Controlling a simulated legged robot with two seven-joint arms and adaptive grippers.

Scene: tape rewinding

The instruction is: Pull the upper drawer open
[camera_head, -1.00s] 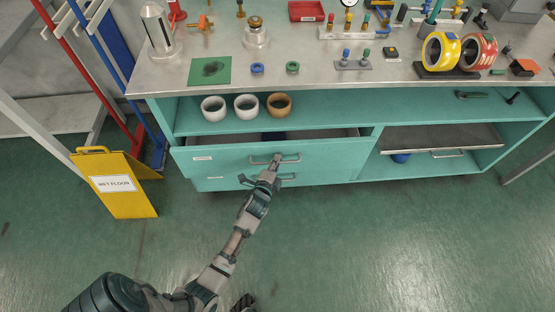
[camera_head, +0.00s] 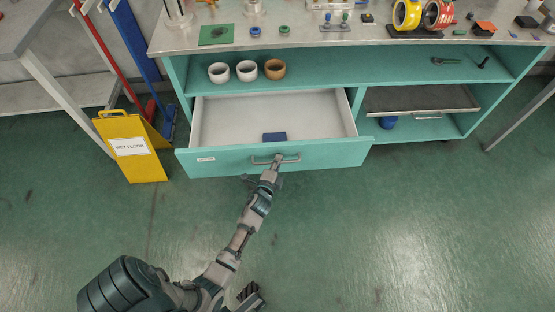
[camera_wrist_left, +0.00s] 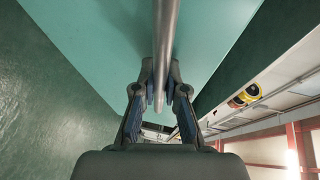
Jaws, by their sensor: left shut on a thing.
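The upper drawer (camera_head: 225,162) is a teal drawer in the bench cabinet. It stands well open, and its pale interior shows. Its metal bar handle (camera_head: 291,160) is on the front. My left gripper (camera_head: 278,160) is shut on this handle. In the left wrist view the handle bar (camera_wrist_left: 166,35) runs between the fingers of my left gripper (camera_wrist_left: 160,90), with the teal drawer front (camera_wrist_left: 100,40) behind it. A small dark blue box (camera_head: 275,136) lies inside near the front. The lower drawer is hidden beneath.
White cups (camera_head: 219,73) and a tan cup (camera_head: 274,69) stand on the shelf above. A yellow wet-floor sign (camera_head: 131,147) stands left of the drawer. A blue round thing (camera_head: 388,122) is in the right compartment. The floor in front is clear.

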